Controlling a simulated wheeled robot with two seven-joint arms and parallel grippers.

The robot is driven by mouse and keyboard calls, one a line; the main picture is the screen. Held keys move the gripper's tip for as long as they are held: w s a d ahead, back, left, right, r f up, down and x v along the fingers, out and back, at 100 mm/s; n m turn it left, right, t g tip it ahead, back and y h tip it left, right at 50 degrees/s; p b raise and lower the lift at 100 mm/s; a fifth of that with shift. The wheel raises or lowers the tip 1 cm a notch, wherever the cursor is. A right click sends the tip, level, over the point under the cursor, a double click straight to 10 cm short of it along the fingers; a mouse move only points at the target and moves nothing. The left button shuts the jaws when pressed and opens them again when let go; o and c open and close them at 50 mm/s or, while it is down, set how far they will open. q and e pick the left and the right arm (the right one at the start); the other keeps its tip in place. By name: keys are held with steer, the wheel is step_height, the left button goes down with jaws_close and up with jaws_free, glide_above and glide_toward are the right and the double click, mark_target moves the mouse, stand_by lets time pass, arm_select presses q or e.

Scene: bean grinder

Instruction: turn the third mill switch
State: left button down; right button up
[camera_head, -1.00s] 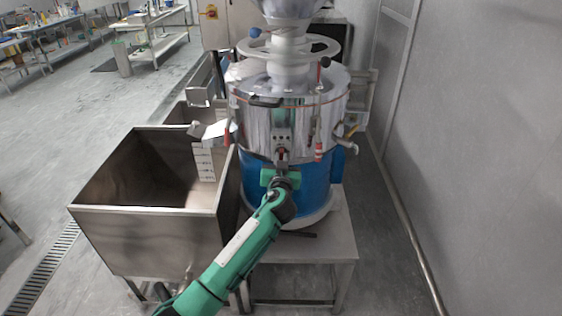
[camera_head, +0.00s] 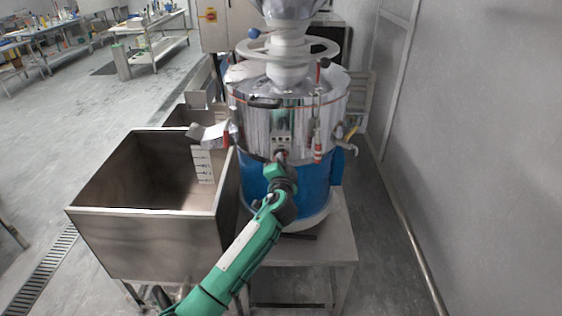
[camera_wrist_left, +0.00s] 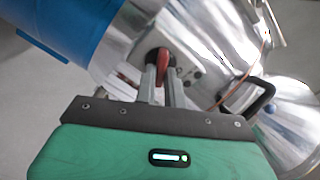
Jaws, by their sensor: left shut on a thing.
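The mill (camera_head: 290,110) is a large shiny metal drum with a blue lower body. A small red switch (camera_wrist_left: 162,60) on a dark round base sits on the metal front of the drum. My left gripper (camera_head: 281,160) reaches up to the mill's front. In the left wrist view its two grey fingers (camera_wrist_left: 160,78) are shut on the red switch, one on each side. The switch handle looks tilted in that view. In the head view the switch is small and mostly hidden by the gripper. My right gripper is in no view.
A large open steel bin (camera_head: 150,235) stands left of the mill. The mill rests on a low metal stand (camera_head: 335,240). A wall (camera_head: 470,150) closes off the right side. Red-handled parts (camera_head: 317,145) hang on the mill right of the gripper.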

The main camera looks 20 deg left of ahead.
arm_select(q)
steer(key=shift+d+f+m+p, duration=0.1)
steer(key=shift+m+p, duration=0.7)
steer(key=shift+m, duration=2.2)
steer(key=c, duration=1.5)
jaws_free()
steer(key=shift+s, duration=0.1)
steer(key=shift+b+v, duration=1.75)
steer(key=shift+v, duration=5.1)
